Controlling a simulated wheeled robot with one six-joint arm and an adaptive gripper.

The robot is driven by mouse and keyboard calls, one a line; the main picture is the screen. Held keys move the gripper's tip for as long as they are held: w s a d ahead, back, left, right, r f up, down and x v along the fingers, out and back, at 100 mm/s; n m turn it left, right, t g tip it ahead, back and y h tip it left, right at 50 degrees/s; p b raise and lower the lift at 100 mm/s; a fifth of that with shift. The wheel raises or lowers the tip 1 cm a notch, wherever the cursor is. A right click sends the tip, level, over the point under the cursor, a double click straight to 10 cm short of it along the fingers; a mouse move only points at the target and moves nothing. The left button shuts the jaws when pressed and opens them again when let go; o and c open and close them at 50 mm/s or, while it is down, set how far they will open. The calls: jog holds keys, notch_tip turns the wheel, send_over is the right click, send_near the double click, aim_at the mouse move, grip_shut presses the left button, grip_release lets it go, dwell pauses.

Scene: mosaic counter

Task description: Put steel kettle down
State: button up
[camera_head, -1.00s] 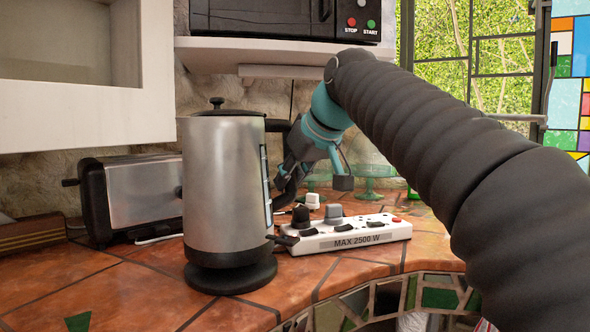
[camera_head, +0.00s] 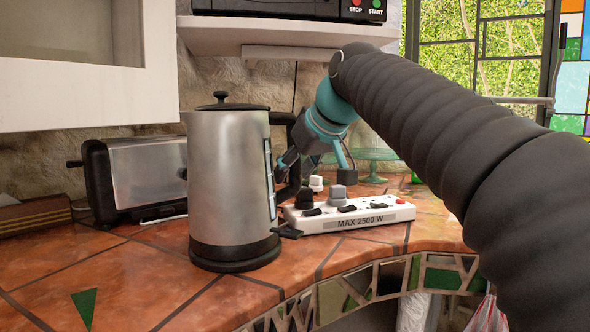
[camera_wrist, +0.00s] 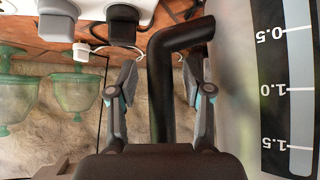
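The steel kettle (camera_head: 228,180), with a black lid and black bottom band, stands upright on the tiled counter (camera_head: 130,290). Its base appears to rest on the tiles. Its black handle (camera_wrist: 163,90) is on the right side, partly hidden by my gripper in the head view. In the wrist view my gripper (camera_wrist: 160,78) has one finger on each side of the handle, with a visible gap at both. It is open around the handle. The kettle's level scale (camera_wrist: 285,90) shows at the right of the wrist view.
A white power strip (camera_head: 340,224) with plugs lies right of the kettle, close to its base. A toaster (camera_head: 145,172) stands behind left. Green glass dishes (camera_head: 372,158) are behind the strip. A shelf (camera_head: 290,36) hangs above. Free tiles lie in front, left of the counter's curved edge.

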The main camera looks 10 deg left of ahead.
jog(key=shift+r, duration=0.25)
jog(key=p+v, duration=0.1)
jog(key=v, duration=1)
jog(key=shift+s+d+r+p, duration=0.2)
jog(key=shift+s+d+p, duration=0.1)
jog(key=shift+p, duration=0.1)
jog(key=s+d+f+m+h, duration=0.2)
jog(key=s+d+f, duration=0.4)
jog(key=f, duration=0.7)
jog(key=s+d+f+m+h, duration=0.2)
jog(key=s+d+f+m, duration=0.2)
jog(key=f, duration=0.9)
jog(key=s+d+f+m+h, duration=0.2)
jog(key=s+d+f, duration=0.7)
jog(key=f, duration=0.5)
jog(key=d+m, duration=0.1)
jog(key=d, duration=0.1)
jog(key=shift+d+g, duration=0.25)
jog(key=shift+g, duration=0.15)
